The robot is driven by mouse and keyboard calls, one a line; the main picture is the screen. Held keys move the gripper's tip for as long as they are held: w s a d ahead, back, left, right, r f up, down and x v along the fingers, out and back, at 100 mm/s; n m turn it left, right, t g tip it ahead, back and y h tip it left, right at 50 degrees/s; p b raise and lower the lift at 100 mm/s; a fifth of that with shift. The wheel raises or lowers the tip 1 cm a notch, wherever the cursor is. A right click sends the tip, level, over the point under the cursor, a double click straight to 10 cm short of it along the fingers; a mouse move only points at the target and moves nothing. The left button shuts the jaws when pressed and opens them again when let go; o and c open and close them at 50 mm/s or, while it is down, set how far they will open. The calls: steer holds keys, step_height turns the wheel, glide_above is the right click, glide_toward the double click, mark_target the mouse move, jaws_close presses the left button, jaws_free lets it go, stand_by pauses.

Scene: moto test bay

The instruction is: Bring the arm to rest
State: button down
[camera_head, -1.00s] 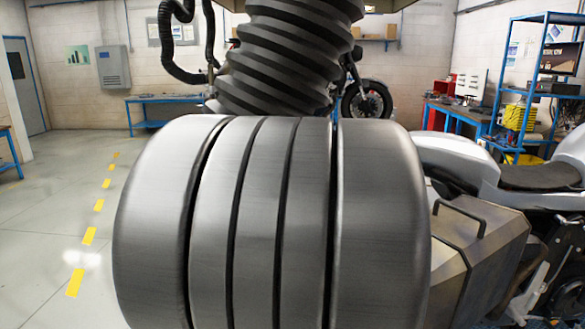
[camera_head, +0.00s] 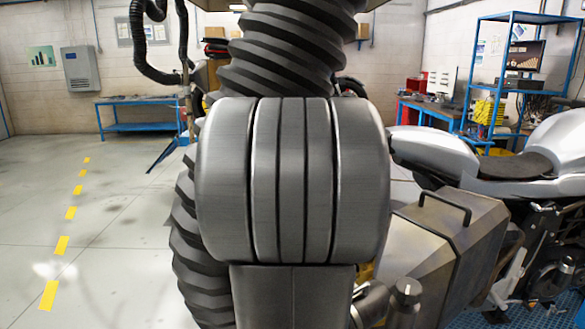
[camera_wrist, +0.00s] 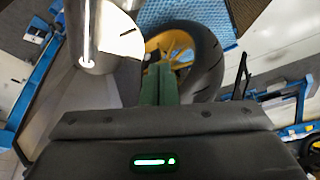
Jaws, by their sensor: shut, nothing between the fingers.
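My gripper (camera_wrist: 158,82) shows in the wrist view as two green fingers, shut together with nothing between them. A black tyre on a yellow wheel (camera_wrist: 207,62) lies beyond the fingertips in that view. I cannot tell the gap between fingertips and wheel. In the head view my thick grey arm fills the middle. It hides much of what stands behind it. My gripper cannot be made out in the head view.
A white motorcycle (camera_head: 440,150) with a metal side case (camera_head: 440,245) stands close on the right. Blue shelving (camera_head: 510,70) and a blue bench (camera_head: 150,110) stand behind. The floor at left, with yellow dashes, is clear. A shiny metal cylinder (camera_wrist: 105,38) is near the fingers.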

steer(key=shift+w+d+m+g+h+p, duration=0.1)
steer(key=shift+w+d+m+g+h, duration=0.25)
steer(key=shift+m, duration=0.6)
steer(key=shift+w+d+m+g+h+p, duration=0.1)
steer(key=shift+w+d+m+g+p, duration=0.1)
steer(key=shift+w+d+m, duration=0.55)
steer(key=shift+w+d+m+g+h+p, duration=0.1)
steer(key=shift+d+m+g+h, duration=0.2)
steer(key=shift+m, duration=0.8)
